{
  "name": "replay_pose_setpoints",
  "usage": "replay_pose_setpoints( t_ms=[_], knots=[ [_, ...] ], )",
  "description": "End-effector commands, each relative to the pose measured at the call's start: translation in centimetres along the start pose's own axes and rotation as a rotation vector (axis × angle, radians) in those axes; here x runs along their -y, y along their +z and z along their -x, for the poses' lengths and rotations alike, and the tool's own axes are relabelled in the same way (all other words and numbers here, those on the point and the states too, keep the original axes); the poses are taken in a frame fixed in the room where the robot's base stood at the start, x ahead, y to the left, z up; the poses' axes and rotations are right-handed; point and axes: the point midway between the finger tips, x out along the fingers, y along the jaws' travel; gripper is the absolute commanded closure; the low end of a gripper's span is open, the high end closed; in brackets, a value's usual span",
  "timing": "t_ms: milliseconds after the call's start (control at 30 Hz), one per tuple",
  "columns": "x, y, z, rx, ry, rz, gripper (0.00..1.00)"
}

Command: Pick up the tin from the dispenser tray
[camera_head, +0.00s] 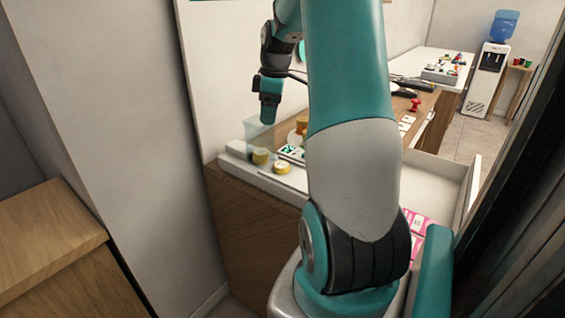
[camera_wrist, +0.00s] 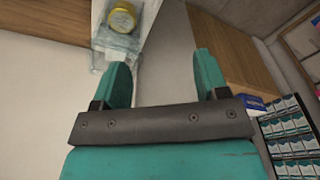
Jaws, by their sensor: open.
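A clear dispenser (camera_head: 254,131) stands at the left end of the counter. A round yellow tin (camera_head: 261,157) sits at its base, seen partly through the clear plastic. In the wrist view, a yellow-lidded tin (camera_wrist: 122,17) lies at the clear dispenser tray (camera_wrist: 117,46), at the top edge left of centre. My gripper (camera_head: 268,112) hangs above the dispenser, apart from the tin. In the wrist view my gripper (camera_wrist: 160,68) has its fingers wide apart with nothing between them. The tin lies beyond the left finger.
Another yellow tin (camera_head: 282,168) stands right of the dispenser, and a gold tin (camera_head: 302,124) stands farther back. A green-and-white tray (camera_head: 290,153) lies beside them. A wall (camera_head: 120,110) is close on the left. In the wrist view, shelves of boxes (camera_wrist: 290,130) are at right.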

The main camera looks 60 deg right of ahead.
Motion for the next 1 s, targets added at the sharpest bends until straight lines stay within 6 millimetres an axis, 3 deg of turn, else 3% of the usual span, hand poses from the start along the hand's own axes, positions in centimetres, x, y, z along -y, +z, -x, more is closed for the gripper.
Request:
replay_pose_setpoints(
  t_ms=[33,100,200,700,1000],
  knots=[
    [-1.4,2.0,0.2,0.006,0.002,-0.012,0.33],
    [-2.6,3.9,0.2,0.014,0.006,-0.015,0.33],
    [-3.2,5.2,-0.3,0.019,0.005,-0.014,0.33],
    [-3.3,5.5,-10.3,0.02,0.004,-0.011,0.33],
    [-3.2,5.5,-12.9,0.02,0.004,-0.011,0.33]
  ],
)
